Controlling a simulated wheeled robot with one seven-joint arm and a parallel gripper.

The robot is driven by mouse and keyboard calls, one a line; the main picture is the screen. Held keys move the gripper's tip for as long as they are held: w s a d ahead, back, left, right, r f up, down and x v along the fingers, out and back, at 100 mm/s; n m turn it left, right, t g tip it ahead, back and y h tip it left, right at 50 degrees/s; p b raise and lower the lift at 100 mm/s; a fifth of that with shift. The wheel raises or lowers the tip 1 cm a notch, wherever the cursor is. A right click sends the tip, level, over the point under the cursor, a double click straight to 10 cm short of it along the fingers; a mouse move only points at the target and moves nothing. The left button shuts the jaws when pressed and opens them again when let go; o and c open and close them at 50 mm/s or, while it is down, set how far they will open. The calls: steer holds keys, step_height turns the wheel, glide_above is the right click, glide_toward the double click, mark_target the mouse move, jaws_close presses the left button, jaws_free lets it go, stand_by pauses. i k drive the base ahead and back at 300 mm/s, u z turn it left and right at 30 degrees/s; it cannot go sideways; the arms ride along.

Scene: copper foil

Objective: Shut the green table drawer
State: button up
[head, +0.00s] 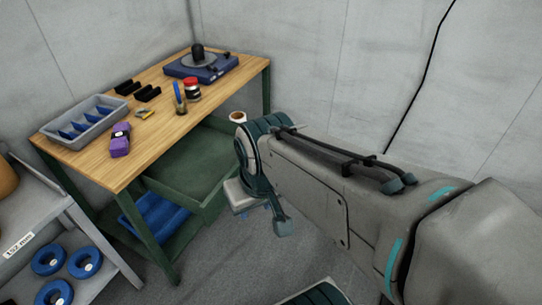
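The wooden-topped table (150,95) with green legs stands against the wall at the left. Its green drawer (190,165) is open, pulled out from under the tabletop toward my arm. The inside that shows looks empty.
On the tabletop are a grey divided tray (84,122), a purple block (120,140), a red-lidded jar (192,90) and a blue turntable-like device (202,67). A blue bin (155,220) sits below the drawer. A grey shelf (45,215) with blue rings stands front left.

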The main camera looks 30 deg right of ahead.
mark_target(191, 174)
steer(key=z, duration=0.3)
steer(key=i, duration=1)
steer(key=z, duration=0.55)
steer(key=k, duration=0.2)
steer(key=u, duration=0.25)
